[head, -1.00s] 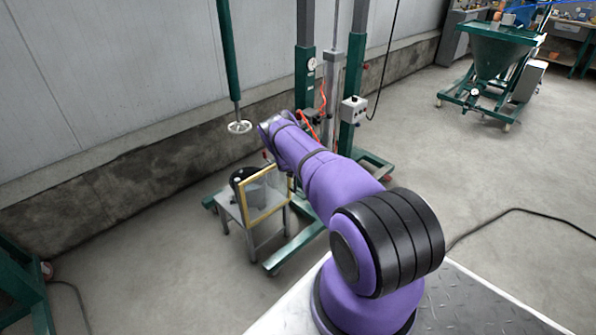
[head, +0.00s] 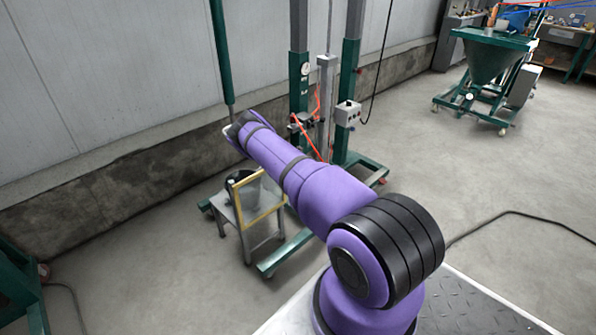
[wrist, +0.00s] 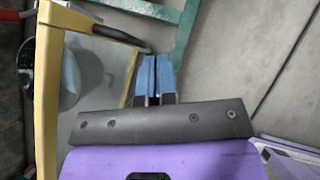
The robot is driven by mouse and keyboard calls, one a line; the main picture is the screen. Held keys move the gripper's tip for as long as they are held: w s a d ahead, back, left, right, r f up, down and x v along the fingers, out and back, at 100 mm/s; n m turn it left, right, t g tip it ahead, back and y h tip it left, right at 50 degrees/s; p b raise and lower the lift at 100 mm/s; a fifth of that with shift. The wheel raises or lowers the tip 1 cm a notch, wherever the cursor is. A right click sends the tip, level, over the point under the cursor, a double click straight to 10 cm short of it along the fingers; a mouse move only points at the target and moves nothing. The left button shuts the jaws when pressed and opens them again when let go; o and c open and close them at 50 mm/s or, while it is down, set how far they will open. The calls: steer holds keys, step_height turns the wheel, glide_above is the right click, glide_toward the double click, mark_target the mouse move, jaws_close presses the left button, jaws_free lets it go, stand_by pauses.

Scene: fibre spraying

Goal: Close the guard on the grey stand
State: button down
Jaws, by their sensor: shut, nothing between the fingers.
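The guard (head: 262,215) is a yellow frame with a clear panel, standing upright along the right side of the grey stand (head: 228,214). In the wrist view the guard's yellow frame (wrist: 45,90) fills the left side, with a dark bar across its upper corner. My gripper (wrist: 158,74) has blue fingertips pressed together, holding nothing. They show just right of the frame's right-hand bar; I cannot tell whether they touch it. In the head view my fingers are hidden behind my purple arm. A dark round vessel (head: 232,181) on the stand is partly hidden.
A green column rig (head: 300,75) with a control box (head: 347,113) stands behind the stand, its green base legs beside it on the floor. A green hopper (head: 490,62) stands at far right. The floor at right is open, apart from a cable.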

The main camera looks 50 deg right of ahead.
steer(key=s+a+r, duration=0.1)
steer(key=s+r, duration=0.2)
steer(key=r, duration=0.2)
steer(key=shift+s+a, duration=0.2)
steer(key=shift+s, duration=0.2)
steer(key=shift+r, duration=0.1)
